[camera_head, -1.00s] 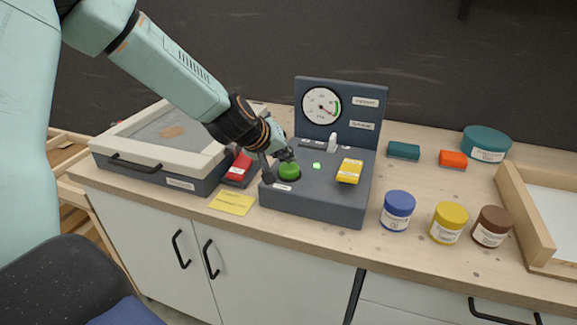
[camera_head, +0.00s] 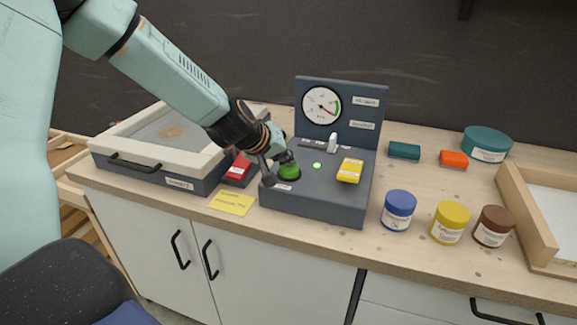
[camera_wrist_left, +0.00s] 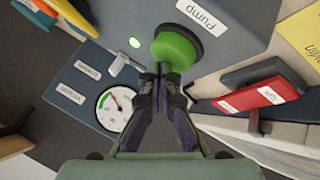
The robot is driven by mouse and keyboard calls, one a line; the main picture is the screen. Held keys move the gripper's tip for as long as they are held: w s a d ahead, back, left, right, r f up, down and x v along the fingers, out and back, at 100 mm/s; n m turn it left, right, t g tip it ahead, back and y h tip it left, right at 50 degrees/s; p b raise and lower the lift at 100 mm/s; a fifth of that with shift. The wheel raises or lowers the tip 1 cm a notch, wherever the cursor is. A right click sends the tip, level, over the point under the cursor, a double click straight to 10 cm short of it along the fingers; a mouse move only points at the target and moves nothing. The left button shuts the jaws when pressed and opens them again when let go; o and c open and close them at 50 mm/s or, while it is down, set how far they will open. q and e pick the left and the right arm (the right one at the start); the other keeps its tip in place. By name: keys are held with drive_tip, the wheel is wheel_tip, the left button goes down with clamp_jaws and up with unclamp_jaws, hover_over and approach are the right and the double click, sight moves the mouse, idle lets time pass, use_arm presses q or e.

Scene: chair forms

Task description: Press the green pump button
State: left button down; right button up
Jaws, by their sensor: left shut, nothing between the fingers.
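The green pump button (camera_head: 289,172) is a round knob at the front left of the dark grey control box (camera_head: 318,205). In the left wrist view the button (camera_wrist_left: 178,46) sits beside a white "Pump" label (camera_wrist_left: 203,16). My left gripper (camera_head: 284,160) is shut and empty, with its fingertips at the button's upper edge. In the left wrist view the closed fingertips (camera_wrist_left: 160,70) overlap the button's near rim; whether they touch it I cannot tell. My right gripper is not in view.
Jars, including a blue one (camera_head: 398,210), stand to the right.

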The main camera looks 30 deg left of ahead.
sight(287, 168)
use_arm(q)
drive_tip(key=shift+f+b, duration=0.45)
drive_tip(key=shift+f, duration=0.05)
idle(0.4)
drive_tip(key=shift+r, duration=0.15)
drive_tip(key=shift+r+p, duration=0.9)
drive_tip(key=shift+p, duration=0.2)
drive_tip(key=shift+r, duration=0.1)
wheel_tip(287, 168, up, 6)
drive_tip(key=p, duration=0.6)
